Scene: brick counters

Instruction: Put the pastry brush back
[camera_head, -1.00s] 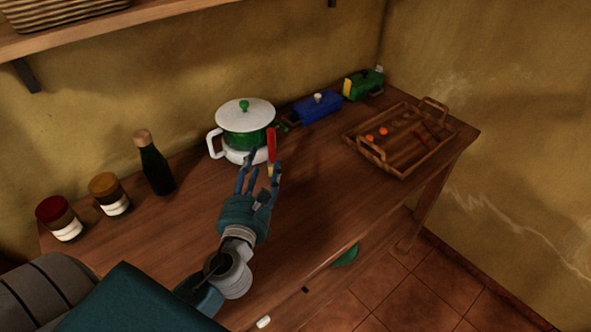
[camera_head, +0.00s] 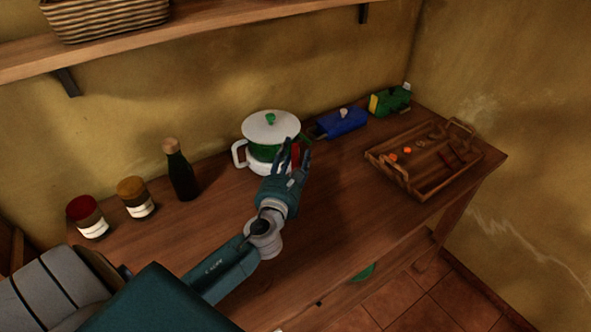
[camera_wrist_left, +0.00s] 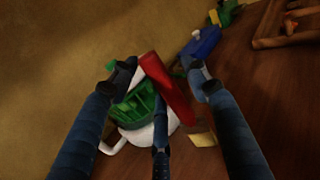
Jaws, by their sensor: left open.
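The pastry brush, with a red handle (camera_wrist_left: 168,90) and pale tan bristles (camera_wrist_left: 201,134), is beside the white-and-green lidded pot (camera_head: 270,128). In the left wrist view the handle slants across in front of the pot (camera_wrist_left: 135,105), between my fingers. My left gripper (camera_head: 294,156) is open at the pot's right side, with its fingers spread around the brush; the left wrist view shows the spread fingers (camera_wrist_left: 160,90). I cannot tell whether any finger touches the handle. In the head view my fingers hide most of the brush. My right gripper is not in view.
A wooden tray (camera_head: 418,198) with small orange items stands at the right. A blue box (camera_head: 342,122) and a green-yellow object (camera_head: 390,100) are at the back. A dark bottle (camera_head: 182,176) and two jars (camera_head: 88,217) stand left. The counter's middle is clear.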

